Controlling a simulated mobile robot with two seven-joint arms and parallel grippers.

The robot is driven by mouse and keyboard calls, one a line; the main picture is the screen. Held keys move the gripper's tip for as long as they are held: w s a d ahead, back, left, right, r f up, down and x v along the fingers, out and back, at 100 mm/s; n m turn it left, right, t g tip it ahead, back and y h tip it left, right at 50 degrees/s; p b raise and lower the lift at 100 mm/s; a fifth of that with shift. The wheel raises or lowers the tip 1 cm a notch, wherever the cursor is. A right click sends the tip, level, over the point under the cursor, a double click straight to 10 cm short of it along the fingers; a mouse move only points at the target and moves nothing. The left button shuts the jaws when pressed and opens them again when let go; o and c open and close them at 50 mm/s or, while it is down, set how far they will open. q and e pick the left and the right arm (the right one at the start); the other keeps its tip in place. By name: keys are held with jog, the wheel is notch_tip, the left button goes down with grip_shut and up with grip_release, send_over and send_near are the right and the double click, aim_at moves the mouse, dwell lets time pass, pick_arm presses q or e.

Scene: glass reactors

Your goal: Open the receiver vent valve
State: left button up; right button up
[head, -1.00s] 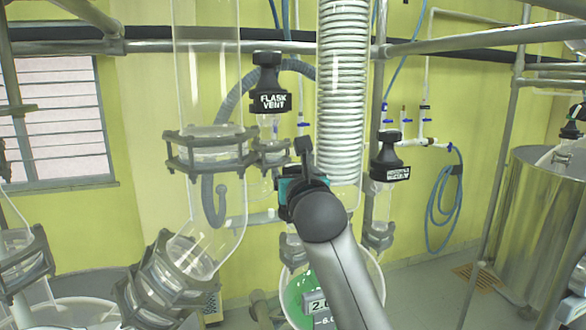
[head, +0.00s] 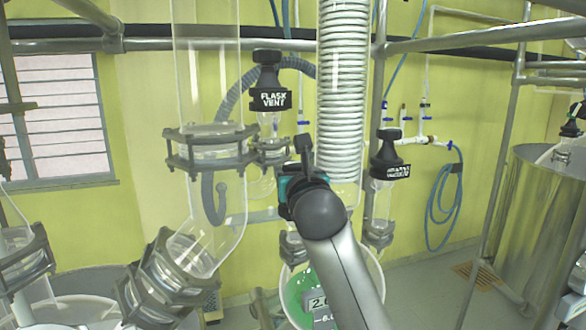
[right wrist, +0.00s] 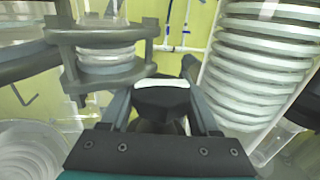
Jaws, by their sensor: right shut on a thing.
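My right gripper (head: 303,165) is in the middle of the head view, in front of the glass column with the white coil. In the right wrist view its two fingers (right wrist: 160,95) are closed around a dark valve knob (right wrist: 162,100) with a pale strip along its top edge. In the head view this knob is hidden behind the gripper, and its label cannot be read. A black flask vent knob (head: 268,80) stands up to the left. Another black labelled knob (head: 390,155) stands to the right; its small text is unclear. My left gripper is not in view.
The coil column (head: 343,95) is close to the right of my gripper. A glass tube with a metal clamp (head: 210,150) stands to the left. A round flask with green liquid (head: 296,285) is below. A steel tank (head: 540,225) stands far right.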

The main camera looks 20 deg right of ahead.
jog(key=shift+n+y, duration=0.8)
jog(key=shift+y, duration=0.3)
jog(key=shift+a+n+y, duration=0.2)
jog(key=shift+n+y, duration=0.4)
jog(key=shift+y, duration=0.4)
jog(key=shift+a+n+y, duration=0.2)
jog(key=shift+n+y, duration=0.4)
jog(key=shift+y, duration=0.4)
jog(key=shift+s+a+r+n+g+y, duration=0.15)
jog(key=shift+n+g+y, duration=0.3)
jog(key=shift+n+y, duration=0.45)
jog(key=shift+w+a+f+n+g+y, duration=0.1)
jog(key=shift+a+n+g+y, duration=0.3)
jog(key=shift+y, duration=0.8)
jog(key=shift+s+n+g+y, duration=0.15)
jog(key=shift+n+g+y, duration=0.4)
jog(key=shift+n+y, duration=0.2)
jog(key=o, duration=1.1)
jog(key=v, duration=1.5)
jog(key=shift+s+b, duration=0.15)
jog(key=shift+b, duration=0.2)
